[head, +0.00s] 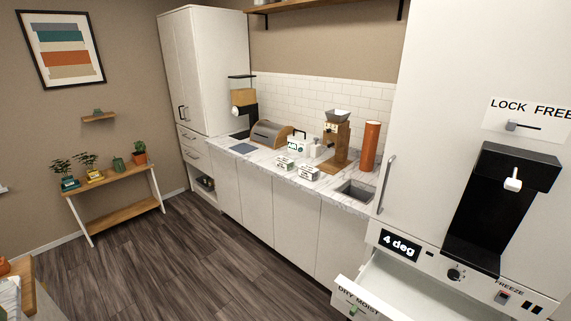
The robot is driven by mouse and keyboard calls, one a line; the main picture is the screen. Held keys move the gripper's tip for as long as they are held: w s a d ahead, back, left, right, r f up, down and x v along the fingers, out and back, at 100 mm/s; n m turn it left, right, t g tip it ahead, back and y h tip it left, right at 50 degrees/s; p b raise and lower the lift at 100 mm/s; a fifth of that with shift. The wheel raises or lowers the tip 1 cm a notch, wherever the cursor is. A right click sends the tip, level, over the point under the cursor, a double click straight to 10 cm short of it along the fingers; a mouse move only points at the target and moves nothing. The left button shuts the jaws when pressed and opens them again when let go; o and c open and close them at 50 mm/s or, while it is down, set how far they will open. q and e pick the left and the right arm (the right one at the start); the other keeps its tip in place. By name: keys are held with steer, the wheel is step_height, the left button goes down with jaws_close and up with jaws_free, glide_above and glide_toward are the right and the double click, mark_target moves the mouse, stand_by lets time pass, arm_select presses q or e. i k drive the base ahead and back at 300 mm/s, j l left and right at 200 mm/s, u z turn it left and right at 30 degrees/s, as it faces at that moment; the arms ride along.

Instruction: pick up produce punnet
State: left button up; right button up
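I cannot pick out a produce punnet for certain. Two small labelled boxes sit side by side near the front of the marble counter (253,157): one with green on it (285,163) and a whiter one (308,173). Their contents are too small to tell. A white drawer marked DRY and MOIST (381,292) stands pulled out at the bottom right, and the part of its inside that shows looks empty. Neither of my grippers is in view.
A tall white fridge with a black dispenser (490,205) fills the right side. A bread box (272,134), wooden grinder (336,145) and orange cylinder (369,146) stand on the counter. A plant bench (120,195) stands left. The dark floor between is clear.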

mark_target(287, 163)
steer(key=u, duration=0.65)
steer(key=i+u, duration=0.15)
steer(key=i, duration=0.5)
steer(key=i+l+u, duration=0.2)
steer(key=i, duration=0.45)
steer(key=i+u, duration=0.3)
steer(key=i, duration=0.5)
steer(key=i+l+u, duration=0.1)
steer(key=i+u, duration=0.3)
steer(key=i, duration=1.2)
steer(key=i+l+u, duration=0.15)
steer(key=i+u, duration=0.3)
steer(key=i, duration=0.35)
